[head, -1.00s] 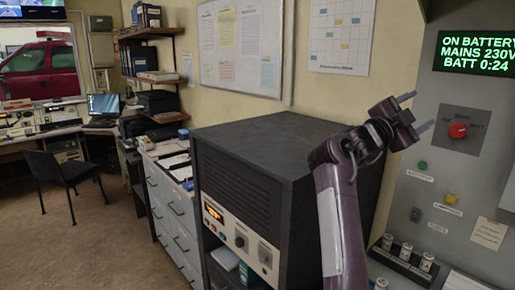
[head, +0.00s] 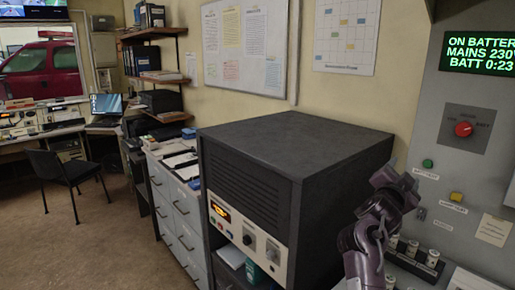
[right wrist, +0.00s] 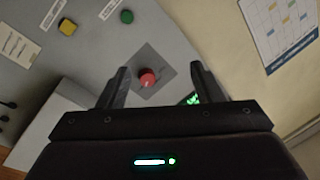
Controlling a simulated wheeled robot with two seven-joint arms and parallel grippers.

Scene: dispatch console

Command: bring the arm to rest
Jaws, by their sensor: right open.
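My right arm rises from the bottom of the head view, and its gripper (head: 396,184) is in front of the grey panel (head: 432,165), low and left of the red knob (head: 463,129). The fingertips are hard to make out there. In the right wrist view the two dark fingers of the right gripper (right wrist: 160,72) stand wide apart with nothing held. The red knob (right wrist: 148,78) shows beyond the gap between them, apart from the fingers. My left gripper is not in view.
A dark cabinet (head: 295,140) with a meter front stands left of the arm. A green button (head: 428,163), a yellow button (head: 456,197) and several white fuses (head: 412,249) are close to the gripper. The display (head: 482,54) reads ON BATTERY.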

